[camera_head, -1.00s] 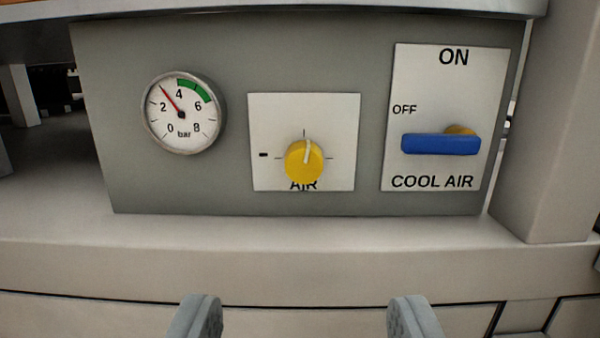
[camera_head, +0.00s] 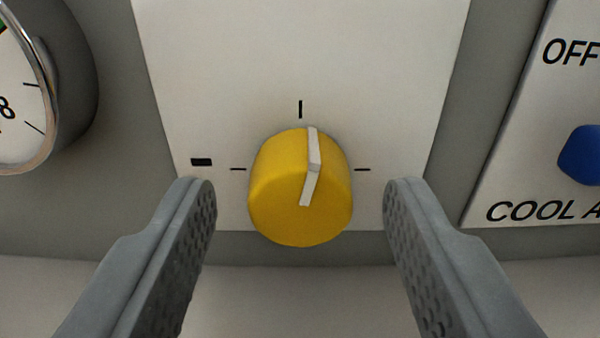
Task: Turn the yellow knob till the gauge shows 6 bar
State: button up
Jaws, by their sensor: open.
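The yellow knob (camera_head: 275,195) sits on a white plate in the middle of the view. Its white pointer line points up, close to the top tick and slightly right of it. My gripper (camera_head: 300,205) is open, with one grey finger to the left of the knob and one to the right. There is a gap on both sides and neither finger visibly touches the knob. The gauge (camera_head: 20,110) is cut off at the left edge. Its needle is out of view, so the reading cannot be seen now.
The white plate (camera_head: 300,50) has ticks around the knob and a minus mark at left. A blue handle (camera_head: 582,155) on the COOL AIR plate (camera_head: 500,185) is at the right edge. A pale ledge (camera_head: 300,290) runs below the panel.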

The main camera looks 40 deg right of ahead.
jog(key=shift+w+d, duration=0.1)
jog(key=shift+c, duration=0.4)
jog(key=c, duration=0.9)
jog(key=shift+m, duration=0.3)
jog(key=m, duration=0.4)
jog(key=shift+m, duration=0.3)
jog(key=m, duration=1.4)
jog(key=shift+m, duration=0.4)
